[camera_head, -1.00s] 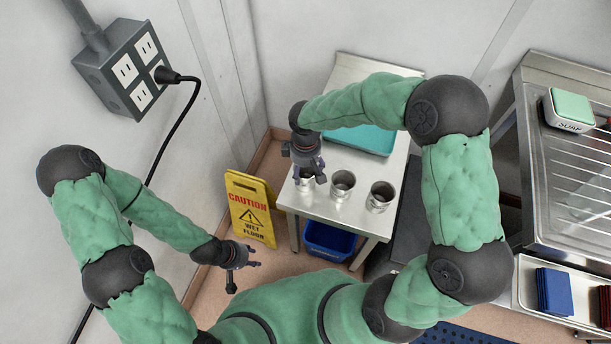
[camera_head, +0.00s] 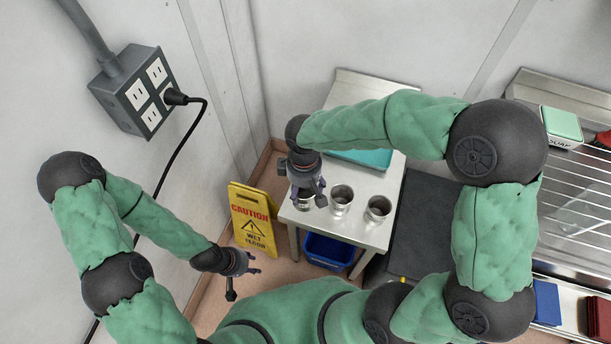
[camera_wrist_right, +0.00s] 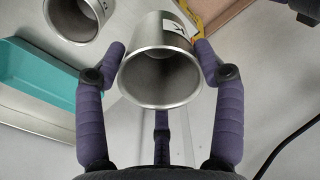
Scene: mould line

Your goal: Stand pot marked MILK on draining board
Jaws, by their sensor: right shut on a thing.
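My right gripper (camera_head: 311,197) is shut on a steel pot at the left end of the steel table. The pot (camera_head: 302,204) is mostly hidden by the gripper in the head view. In the right wrist view the pot (camera_wrist_right: 160,82) sits between the fingers, mouth facing the camera, with a partly visible label showing a "K". I cannot tell whether it is clear of the table. The ribbed steel draining board (camera_head: 575,190) is at the far right, partly behind my right arm. My left gripper (camera_head: 252,264) looks open and empty near the yellow sign.
Two more steel pots, a middle one (camera_head: 341,200) and a right one (camera_head: 377,208), stand on the table (camera_head: 360,236). A teal tray (camera_head: 362,160) lies behind them. A soap box (camera_head: 562,126) stands at the draining board's back. A caution sign (camera_head: 252,218) and blue bin (camera_head: 328,250) are below.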

